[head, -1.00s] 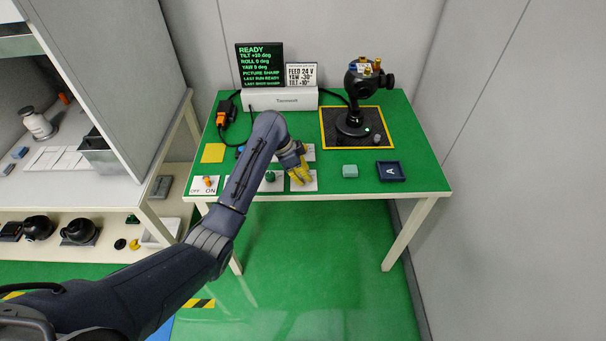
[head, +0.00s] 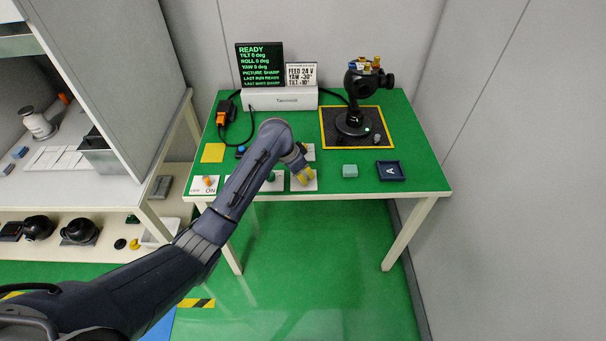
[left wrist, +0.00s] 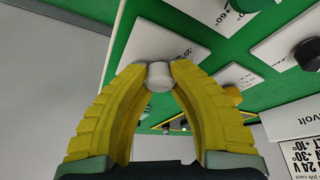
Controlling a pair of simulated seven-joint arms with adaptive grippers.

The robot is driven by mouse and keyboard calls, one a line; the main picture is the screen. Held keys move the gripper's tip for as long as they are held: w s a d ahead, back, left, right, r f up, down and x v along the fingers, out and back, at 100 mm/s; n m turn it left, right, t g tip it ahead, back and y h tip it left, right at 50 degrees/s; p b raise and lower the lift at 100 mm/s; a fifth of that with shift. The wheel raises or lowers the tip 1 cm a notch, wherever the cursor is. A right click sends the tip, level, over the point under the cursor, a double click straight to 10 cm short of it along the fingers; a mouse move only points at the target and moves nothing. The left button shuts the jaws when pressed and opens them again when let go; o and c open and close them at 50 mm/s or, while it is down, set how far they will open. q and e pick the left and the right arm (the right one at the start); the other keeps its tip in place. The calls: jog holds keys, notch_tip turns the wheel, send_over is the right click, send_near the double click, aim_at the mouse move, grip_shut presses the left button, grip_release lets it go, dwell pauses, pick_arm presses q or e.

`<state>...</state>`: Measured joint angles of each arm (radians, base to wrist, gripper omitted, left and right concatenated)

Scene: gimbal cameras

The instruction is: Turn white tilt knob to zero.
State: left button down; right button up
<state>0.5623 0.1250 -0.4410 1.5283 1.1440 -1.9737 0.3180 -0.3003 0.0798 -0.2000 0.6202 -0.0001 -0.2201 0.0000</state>
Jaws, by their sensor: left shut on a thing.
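The white tilt knob (left wrist: 159,76) sits on a white plate (left wrist: 158,40) in the left wrist view. My left gripper (left wrist: 158,72) has its yellow fingers shut on the knob, one on each side. In the head view my left gripper (head: 304,176) is over the plate at the table's front edge and hides the knob. The dark screen (head: 260,65) reads READY, with TILT 0, ROLL 0 and YAW 0 deg. The black gimbal camera (head: 355,95) stands upright on a dark, yellow-edged mat (head: 330,132). My right gripper is not in view.
Beside the plate are a green knob (head: 275,178) and an orange switch (head: 208,181) marked ON. A shelf unit (head: 120,70) stands left of the green table (head: 425,175).

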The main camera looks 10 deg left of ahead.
pick_arm(q)
jog(key=shift+d+r, duration=0.1)
jog(key=c, duration=1.1)
grip_release()
jog(key=shift+o, duration=0.2)
jog(key=v, duration=1.2)
